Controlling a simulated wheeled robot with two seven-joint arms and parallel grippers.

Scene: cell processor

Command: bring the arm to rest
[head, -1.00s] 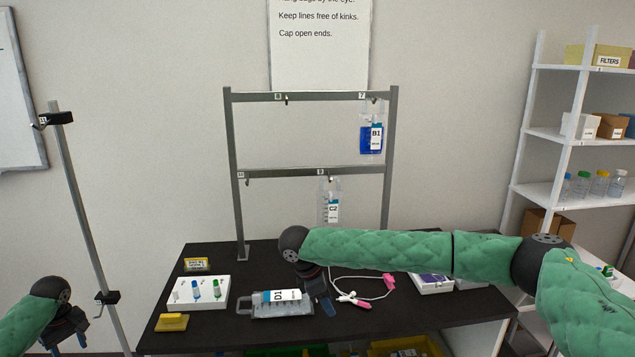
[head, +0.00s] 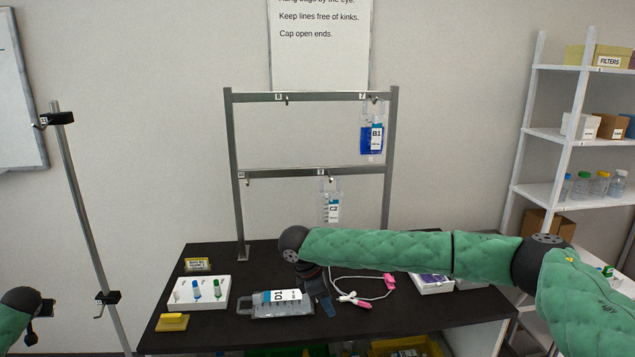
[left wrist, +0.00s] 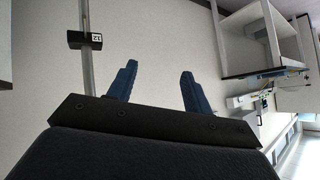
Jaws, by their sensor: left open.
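My left arm shows at the lower left edge of the head view, and its gripper hangs mostly out of that view. In the left wrist view my left gripper (left wrist: 158,85) is open and empty, with two blue fingers apart. My right gripper (head: 327,305) points down over the black table beside the clear bag labelled D1 (head: 268,311). One blue finger shows close to the bag's right end. The hand hides the rest, so I cannot tell its opening or whether it touches the bag.
A grey rack (head: 392,200) on the table (head: 225,328) holds bag B1 (head: 371,140) and bag C2 (head: 330,208). A metal pole (head: 84,210) stands near my left arm. A white tube block (head: 185,300) and pink-ended tubing (head: 362,304) lie on the table. White shelves (head: 560,137) stand at right.

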